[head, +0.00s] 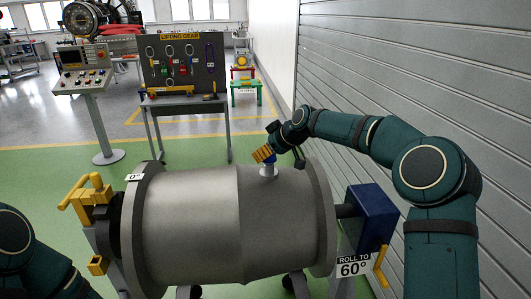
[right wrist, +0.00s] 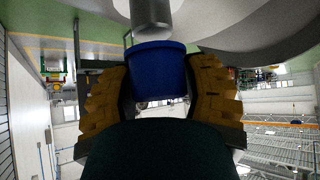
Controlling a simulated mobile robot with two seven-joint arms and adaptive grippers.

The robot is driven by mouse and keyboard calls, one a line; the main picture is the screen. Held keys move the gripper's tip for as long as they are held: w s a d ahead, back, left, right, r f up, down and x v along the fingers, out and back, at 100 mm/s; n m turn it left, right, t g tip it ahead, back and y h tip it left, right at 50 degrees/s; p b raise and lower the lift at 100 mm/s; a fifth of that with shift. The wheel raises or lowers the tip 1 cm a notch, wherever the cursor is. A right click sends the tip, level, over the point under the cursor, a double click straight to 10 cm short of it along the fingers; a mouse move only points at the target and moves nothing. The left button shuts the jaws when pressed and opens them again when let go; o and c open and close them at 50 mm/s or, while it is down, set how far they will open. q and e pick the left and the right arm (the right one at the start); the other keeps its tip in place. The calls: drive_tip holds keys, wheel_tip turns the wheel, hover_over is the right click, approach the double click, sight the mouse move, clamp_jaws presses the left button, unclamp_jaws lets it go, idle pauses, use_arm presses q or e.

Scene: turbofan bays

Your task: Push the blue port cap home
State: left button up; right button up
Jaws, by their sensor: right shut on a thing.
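The blue port cap (right wrist: 157,70) is between the yellow ribbed fingers of my right gripper (right wrist: 160,88), which are shut on it. In the head view my right gripper (head: 264,154) is over the top of the grey casing (head: 190,235), and only a sliver of blue shows beside its fingers. The light grey port stub (head: 268,171) stands up from the casing just under the gripper. In the right wrist view the stub (right wrist: 151,18) meets the cap's rim; how deep it sits is not clear. My left arm shows at the lower left; its gripper is out of view.
A grey slatted wall (head: 420,60) is close on the right. A lifting gear board (head: 183,70) stands behind.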

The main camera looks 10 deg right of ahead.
sight(265, 164)
drive_tip(key=shift+f+b, duration=1.65)
drive_tip(key=shift+f, duration=0.55)
drive_tip(key=o, duration=1)
drive_tip(key=shift+o, duration=0.2)
drive_tip(key=shift+r, duration=0.15)
drive_tip(key=v, duration=1.1)
drive_tip(key=shift+s+d+r, duration=0.2)
drive_tip(key=shift+s+d, duration=0.05)
drive_tip(key=shift+s, duration=0.05)
